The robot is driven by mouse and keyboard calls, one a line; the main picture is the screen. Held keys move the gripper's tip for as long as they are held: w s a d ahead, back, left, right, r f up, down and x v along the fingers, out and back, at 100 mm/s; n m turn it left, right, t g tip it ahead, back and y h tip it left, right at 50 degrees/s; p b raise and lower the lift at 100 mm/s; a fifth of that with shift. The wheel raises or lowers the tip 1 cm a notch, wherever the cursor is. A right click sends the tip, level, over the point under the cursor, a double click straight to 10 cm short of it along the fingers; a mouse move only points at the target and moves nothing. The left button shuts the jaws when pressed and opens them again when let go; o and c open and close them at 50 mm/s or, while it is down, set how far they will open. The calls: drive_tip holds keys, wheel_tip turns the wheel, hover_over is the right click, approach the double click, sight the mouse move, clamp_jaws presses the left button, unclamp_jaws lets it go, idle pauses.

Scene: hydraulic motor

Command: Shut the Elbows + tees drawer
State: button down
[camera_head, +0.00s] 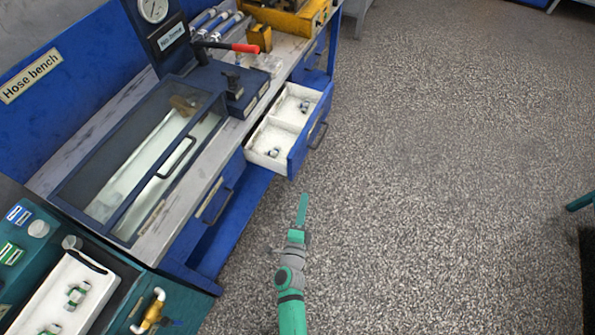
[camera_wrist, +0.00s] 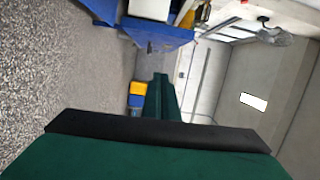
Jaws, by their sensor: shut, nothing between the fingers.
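An open drawer (camera_head: 297,156) with a blue front and white inside sticks out from the blue hose bench in the head view. Two compartments show, each with small metal fittings (camera_head: 273,152) in it. Its dark bar handle (camera_head: 318,135) is on the outer face. Its label cannot be read from here. My gripper (camera_head: 302,207) is shut and empty, in front of the drawer's near end and apart from it, over the floor. In the wrist view my green fingers (camera_wrist: 160,95) show together, and a blue and white part, probably the drawer (camera_wrist: 155,32), is at the top.
A closed drawer with a handle (camera_head: 219,206) is in the bench nearer me. A glass-lidded case (camera_head: 140,165) and a red-handled tool (camera_head: 240,47) are on the bench top. A teal bench (camera_head: 125,295) is at lower left. The floor (camera_head: 430,170) to the right is clear.

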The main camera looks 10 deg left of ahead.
drive_tip(key=w+a, duration=0.3)
drive_tip(key=w, duration=0.9)
drive_tip(key=shift+a, duration=0.2)
drive_tip(key=shift+w, duration=0.15)
